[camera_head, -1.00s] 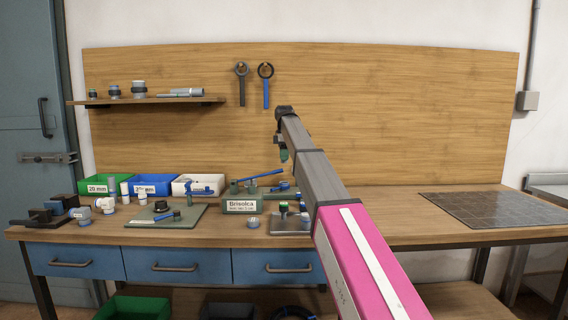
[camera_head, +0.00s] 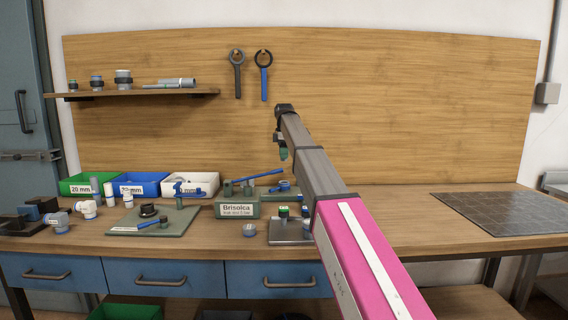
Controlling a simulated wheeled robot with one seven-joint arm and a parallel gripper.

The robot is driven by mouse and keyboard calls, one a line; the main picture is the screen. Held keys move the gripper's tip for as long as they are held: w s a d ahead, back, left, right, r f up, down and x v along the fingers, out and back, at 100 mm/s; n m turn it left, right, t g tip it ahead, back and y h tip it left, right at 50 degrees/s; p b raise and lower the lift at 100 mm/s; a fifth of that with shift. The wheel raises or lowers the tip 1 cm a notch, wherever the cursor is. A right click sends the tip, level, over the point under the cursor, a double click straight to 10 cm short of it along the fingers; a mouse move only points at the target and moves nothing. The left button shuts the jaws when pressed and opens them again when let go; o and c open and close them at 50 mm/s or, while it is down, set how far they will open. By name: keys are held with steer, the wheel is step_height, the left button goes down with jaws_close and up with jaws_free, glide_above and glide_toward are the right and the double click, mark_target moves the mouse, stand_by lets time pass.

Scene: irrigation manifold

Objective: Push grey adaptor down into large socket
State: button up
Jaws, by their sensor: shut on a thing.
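My arm reaches forward over the bench, and its far end bends down in front of the wooden back board. My gripper (camera_head: 282,152) is small, dark and greenish there, partly hidden by the forearm. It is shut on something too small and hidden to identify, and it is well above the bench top. A grey metal plate (camera_head: 290,238) on the bench below carries small upright fittings, one with a green top (camera_head: 283,211). The forearm covers part of the plate's right side. I cannot tell which fitting is the large socket, and I cannot make out the grey adaptor.
A green box labelled Brisolca (camera_head: 237,209) stands left of the plate. A green mat (camera_head: 125,228) holds a black ring and a blue-handled tool. Green, blue and white bins (camera_head: 190,184) line the back. The bench right of my arm is clear up to a dark tiled mat (camera_head: 500,213).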

steer(key=shift+f, duration=3.95)
steer(key=shift+f, duration=1.75)
steer(key=o, duration=1.3)
steer(key=shift+r, duration=0.1)
steer(key=shift+r, duration=3.45)
